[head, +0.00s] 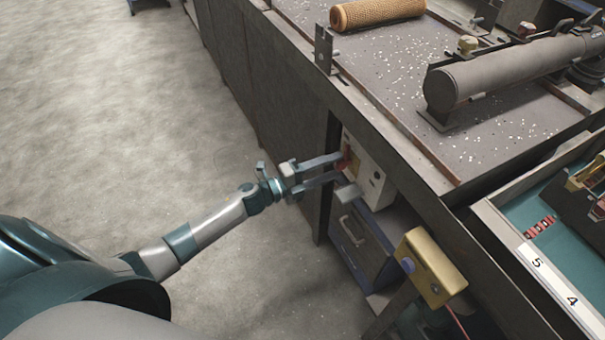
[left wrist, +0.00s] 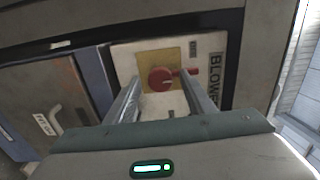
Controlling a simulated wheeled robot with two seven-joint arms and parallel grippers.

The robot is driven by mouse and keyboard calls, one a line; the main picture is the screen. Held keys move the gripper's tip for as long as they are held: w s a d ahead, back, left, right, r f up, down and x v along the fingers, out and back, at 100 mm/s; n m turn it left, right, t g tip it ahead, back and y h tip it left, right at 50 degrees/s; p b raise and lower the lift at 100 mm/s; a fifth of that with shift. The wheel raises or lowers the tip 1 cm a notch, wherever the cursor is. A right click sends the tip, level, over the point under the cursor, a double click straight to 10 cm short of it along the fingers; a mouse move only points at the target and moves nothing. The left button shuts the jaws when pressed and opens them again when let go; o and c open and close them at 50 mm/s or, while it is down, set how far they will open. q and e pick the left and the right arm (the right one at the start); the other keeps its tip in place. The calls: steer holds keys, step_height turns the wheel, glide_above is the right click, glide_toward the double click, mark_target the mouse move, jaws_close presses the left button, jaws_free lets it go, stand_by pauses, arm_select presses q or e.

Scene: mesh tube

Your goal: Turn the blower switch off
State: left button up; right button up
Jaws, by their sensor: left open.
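The blower switch is a red rotary knob (left wrist: 161,79) on a yellow plate (left wrist: 153,58), set on a white box (left wrist: 125,58) labelled BLOWER. In the left wrist view its red handle points to the right. In the head view the white box (head: 374,185) is under the bench edge, and the knob is partly hidden by my fingers. My left gripper (head: 339,168) is open, with its fingers reaching toward the knob, one on each side of it in the wrist view (left wrist: 165,95). I cannot tell whether they touch it. My right gripper is not in view.
The bench edge (head: 400,150) overhangs the box. A yellow box with a blue button (head: 430,268) stands to the right, and a drawer cabinet (head: 358,240) is below. A grey cylinder (head: 515,70) and a tan mesh tube (head: 377,12) lie on the bench. Open floor (head: 120,130) is at left.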

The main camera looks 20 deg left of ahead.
arm_select(q)
steer(key=b+v, duration=0.2)
steer(key=v, duration=1.5)
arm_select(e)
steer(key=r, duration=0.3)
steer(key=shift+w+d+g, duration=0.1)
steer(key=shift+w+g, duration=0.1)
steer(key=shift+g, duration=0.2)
arm_select(q)
steer(key=shift+a+f, duration=0.1)
